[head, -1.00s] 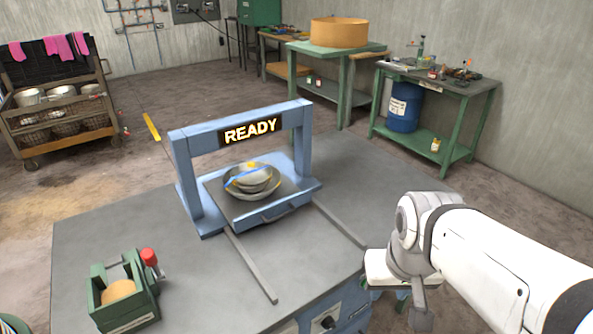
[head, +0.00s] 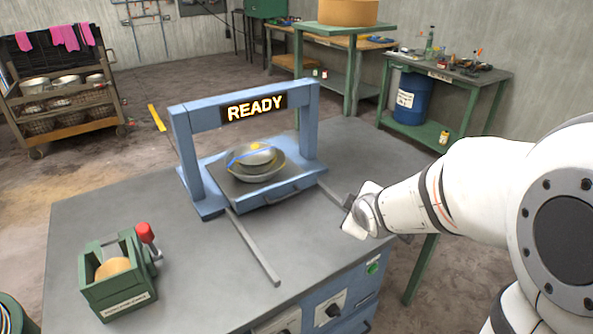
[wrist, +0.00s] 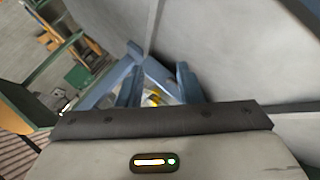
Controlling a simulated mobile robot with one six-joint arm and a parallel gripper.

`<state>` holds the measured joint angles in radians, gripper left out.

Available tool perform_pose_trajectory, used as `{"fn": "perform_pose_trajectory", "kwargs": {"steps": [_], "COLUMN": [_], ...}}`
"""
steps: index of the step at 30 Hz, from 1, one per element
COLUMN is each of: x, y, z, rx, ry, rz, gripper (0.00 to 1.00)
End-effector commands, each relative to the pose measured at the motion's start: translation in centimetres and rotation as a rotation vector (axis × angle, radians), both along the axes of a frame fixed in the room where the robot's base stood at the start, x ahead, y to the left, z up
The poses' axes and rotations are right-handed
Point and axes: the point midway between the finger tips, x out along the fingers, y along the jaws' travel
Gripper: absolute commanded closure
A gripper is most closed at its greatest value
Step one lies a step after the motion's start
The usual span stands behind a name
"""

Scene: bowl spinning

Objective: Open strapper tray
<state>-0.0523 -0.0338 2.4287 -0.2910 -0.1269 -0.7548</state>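The strapper (head: 187,160) is a blue arch on the grey table with a lit READY sign. Its grey tray (head: 228,187) sits under the arch, with a blue front edge and a handle (head: 284,196). Stacked bowls (head: 257,172) rest on the tray with a blue strap across them. My gripper (head: 349,204) is right of the tray, apart from the handle, near the right rail. Its fingers are not clear in the head view. The wrist view shows part of the blue strapper (wrist: 130,88) beyond a dark bar on my gripper; whether the fingers are open is unclear.
Two grey rails run forward from the strapper; the left rail (head: 252,247) lies on clear tabletop. A green box with a red-knobbed lever (head: 118,275) stands at the table's front left. A control panel (head: 330,308) is on the table's front. Green workbenches (head: 440,80) stand behind.

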Motion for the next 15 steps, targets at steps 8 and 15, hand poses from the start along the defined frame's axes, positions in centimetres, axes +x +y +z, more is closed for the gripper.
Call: {"fn": "perform_pose_trajectory", "kwargs": {"steps": [8,15], "x": [6.0,6.5], "y": [7.5,10.7], "z": [-5.9,-7.0], "rx": [-0.247,-0.316], "ry": [-0.411,-0.614], "rz": [0.537,0.713], "gripper": [0.67,0.67]}}
